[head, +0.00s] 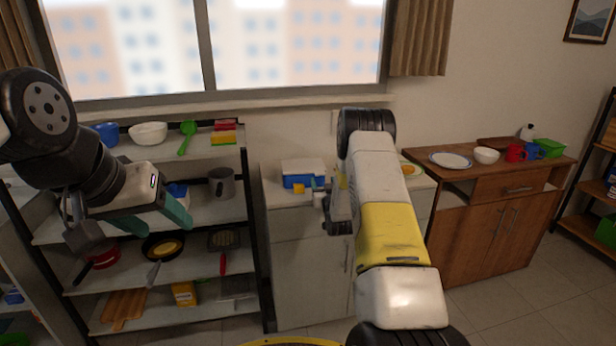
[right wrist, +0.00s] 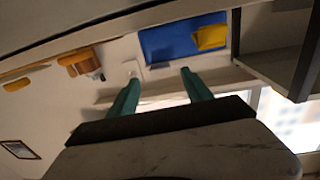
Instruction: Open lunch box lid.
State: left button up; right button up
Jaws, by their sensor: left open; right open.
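The lunch box (head: 297,181) stands on the white cabinet in the head view, with a blue body, a pale lid that looks shut, and a yellow piece on its front. In the right wrist view the blue lunch box (right wrist: 165,42) shows at the top, with its yellow piece (right wrist: 210,37). My right gripper (right wrist: 160,82) is open and empty, its two teal fingers pointing toward the box but apart from it. In the head view my right arm hides most of that gripper. My left gripper (head: 152,217) is open and empty in front of the shelf, far left of the box.
A wooden cabinet (head: 460,225) at the right carries a plate, a bowl and mugs. In the right wrist view, orange-yellow items (right wrist: 82,60) lie left of the box.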

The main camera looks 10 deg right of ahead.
aim_at(321, 175)
jog(key=shift+w+d, duration=0.15)
jog(key=shift+w, duration=2.65)
grip_shut()
